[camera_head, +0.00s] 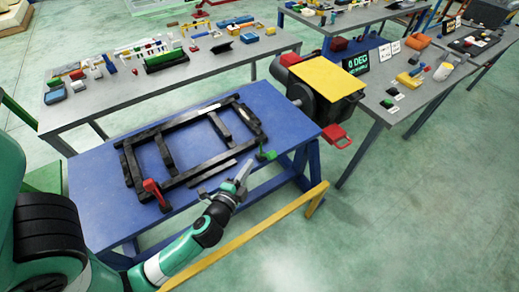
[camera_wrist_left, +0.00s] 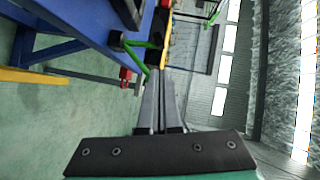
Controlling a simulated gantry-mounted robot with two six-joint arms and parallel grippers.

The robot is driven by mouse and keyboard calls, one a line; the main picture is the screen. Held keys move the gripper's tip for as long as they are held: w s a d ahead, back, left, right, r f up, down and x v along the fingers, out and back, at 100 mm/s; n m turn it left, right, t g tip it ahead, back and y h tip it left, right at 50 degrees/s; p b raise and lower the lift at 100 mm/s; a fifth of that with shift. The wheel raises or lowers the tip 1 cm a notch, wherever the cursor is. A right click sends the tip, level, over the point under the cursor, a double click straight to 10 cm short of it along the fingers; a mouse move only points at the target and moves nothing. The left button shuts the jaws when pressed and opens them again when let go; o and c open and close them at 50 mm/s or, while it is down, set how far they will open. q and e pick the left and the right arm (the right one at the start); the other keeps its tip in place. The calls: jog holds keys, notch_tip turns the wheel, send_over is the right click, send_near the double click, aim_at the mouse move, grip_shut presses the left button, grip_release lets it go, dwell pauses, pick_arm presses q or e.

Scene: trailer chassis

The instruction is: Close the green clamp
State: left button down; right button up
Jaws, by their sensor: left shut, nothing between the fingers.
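The green clamp (camera_head: 266,154) stands at the right front part of the black chassis frame (camera_head: 190,147) on the blue table. In the left wrist view the green clamp handle (camera_wrist_left: 140,50) shows just ahead and to the left of the fingertips. My left gripper (camera_head: 247,164) is shut and empty, just left of and in front of the green clamp; in the left wrist view its fingers (camera_wrist_left: 166,78) lie together. I cannot tell whether the fingertips touch the handle. My right gripper is not in view.
A red clamp (camera_head: 154,192) stands at the left front of the chassis frame. A yellow rail (camera_head: 245,238) runs along the floor side of the blue table (camera_head: 104,215). A yellow-topped machine (camera_head: 318,85) with a red part stands right of the table.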

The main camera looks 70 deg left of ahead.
pick_arm(q)
jog(key=x, duration=0.9)
jog(key=shift+p, duration=0.35)
jog(key=shift+d+r, duration=0.1)
jog(key=shift+r, duration=0.1)
